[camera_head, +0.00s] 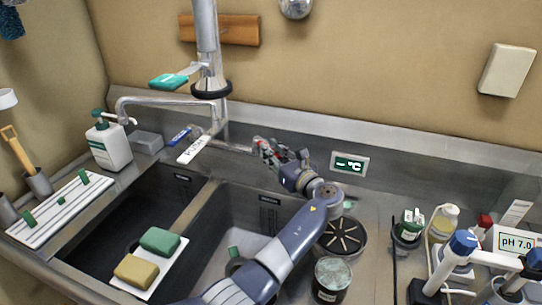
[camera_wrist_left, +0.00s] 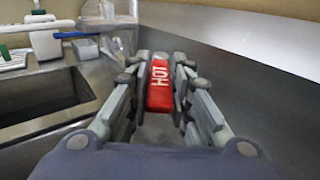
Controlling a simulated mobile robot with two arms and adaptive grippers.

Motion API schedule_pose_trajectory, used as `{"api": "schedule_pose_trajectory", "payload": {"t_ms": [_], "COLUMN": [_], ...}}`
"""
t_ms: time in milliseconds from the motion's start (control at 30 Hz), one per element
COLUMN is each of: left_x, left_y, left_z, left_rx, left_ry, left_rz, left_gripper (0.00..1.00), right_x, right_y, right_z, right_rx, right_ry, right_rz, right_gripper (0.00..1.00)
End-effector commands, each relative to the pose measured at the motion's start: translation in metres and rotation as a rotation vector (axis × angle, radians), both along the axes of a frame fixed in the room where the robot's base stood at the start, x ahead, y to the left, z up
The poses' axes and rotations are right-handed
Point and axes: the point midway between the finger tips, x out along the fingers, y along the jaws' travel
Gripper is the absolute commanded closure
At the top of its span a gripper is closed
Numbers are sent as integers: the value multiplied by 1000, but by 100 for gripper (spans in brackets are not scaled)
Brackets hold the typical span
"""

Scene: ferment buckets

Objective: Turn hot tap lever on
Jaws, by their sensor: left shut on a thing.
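The hot tap lever is red with a white HOT label (camera_wrist_left: 159,86) and sits between the fingers of my left gripper (camera_wrist_left: 160,68) in the left wrist view. The fingers are shut on it from both sides. In the head view my left gripper (camera_head: 266,152) is at the back wall of the sink, right of the faucet column (camera_head: 207,50), and mostly covers the lever. The curved spout (camera_head: 150,101) reaches left. My right gripper is not seen.
A double sink (camera_head: 207,190) lies below, with a tray of green and yellow sponges (camera_head: 172,270) across it. A soap bottle (camera_head: 108,146) stands left. A temperature display (camera_head: 349,164) is on the wall to the right. Jars (camera_head: 331,281) and bottles crowd the right counter.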

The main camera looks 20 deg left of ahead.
Motion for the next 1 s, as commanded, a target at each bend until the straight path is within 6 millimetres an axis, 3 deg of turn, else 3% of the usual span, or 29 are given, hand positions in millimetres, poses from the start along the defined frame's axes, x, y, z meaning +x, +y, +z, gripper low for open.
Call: {"api": "schedule_pose_trajectory", "payload": {"t_ms": [467,500,567,1000], "left_x": [1,1,1,1], "left_y": [0,0,0,0], "left_z": [1,1,1,7], "left_rx": [0,0,0,-1], "left_ry": [-1,-1,-1,-3], "left_rz": [12,12,12,13], "left_gripper": [100,76,62,60], "right_x": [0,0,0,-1], "right_y": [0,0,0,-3], "right_z": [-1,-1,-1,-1], "right_rx": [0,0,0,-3], "right_ry": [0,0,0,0], "right_rz": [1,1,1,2], "right_gripper": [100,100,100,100]}}
